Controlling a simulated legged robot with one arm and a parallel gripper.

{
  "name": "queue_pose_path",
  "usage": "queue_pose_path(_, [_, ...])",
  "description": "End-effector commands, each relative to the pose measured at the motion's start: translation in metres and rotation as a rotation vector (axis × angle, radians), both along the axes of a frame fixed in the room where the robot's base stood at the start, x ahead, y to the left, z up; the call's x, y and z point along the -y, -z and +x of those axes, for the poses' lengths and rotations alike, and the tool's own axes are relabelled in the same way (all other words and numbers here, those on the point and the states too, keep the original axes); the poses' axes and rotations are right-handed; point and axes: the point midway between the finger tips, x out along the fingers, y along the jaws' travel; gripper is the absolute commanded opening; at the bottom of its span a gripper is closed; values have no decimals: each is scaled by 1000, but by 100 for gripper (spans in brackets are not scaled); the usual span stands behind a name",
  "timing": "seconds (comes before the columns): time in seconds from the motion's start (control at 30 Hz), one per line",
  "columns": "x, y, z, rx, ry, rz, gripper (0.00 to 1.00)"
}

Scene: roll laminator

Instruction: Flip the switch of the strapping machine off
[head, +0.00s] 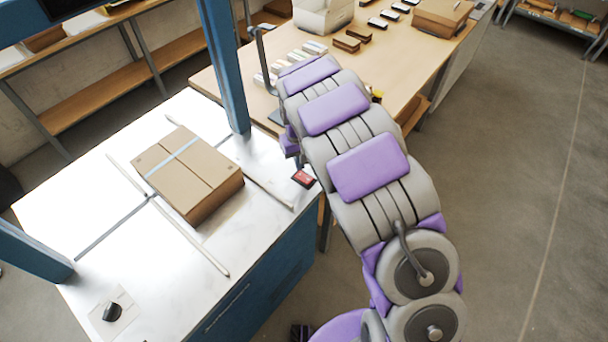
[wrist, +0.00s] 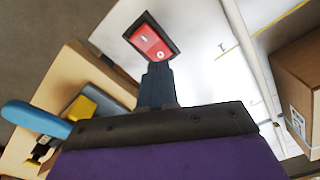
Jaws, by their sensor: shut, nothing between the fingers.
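The strapping machine (head: 75,200) has a white top and a blue body and frame. Its red rocker switch (head: 304,179) sits in a black bezel at the top's right edge in the head view. In the wrist view the switch (wrist: 149,43) shows a line mark and a circle mark on its red face. My gripper (wrist: 157,72) is shut and empty, its tip right at the lower edge of the switch in that view; whether it touches cannot be told. In the head view my arm hides the gripper.
A cardboard box (head: 190,172) with a pale strap lies on the machine top. A black knob (head: 112,312) is at its near left corner. A wooden table (head: 425,55) with several small items stands behind. Open floor (head: 520,170) lies to the right.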

Motion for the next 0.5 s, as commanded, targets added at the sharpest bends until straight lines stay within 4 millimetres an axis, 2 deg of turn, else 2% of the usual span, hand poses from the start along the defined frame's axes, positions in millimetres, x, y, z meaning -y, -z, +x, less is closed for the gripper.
queue_pose_path(0.5, [-1, -37, 0, 0, -1, 0, 0])
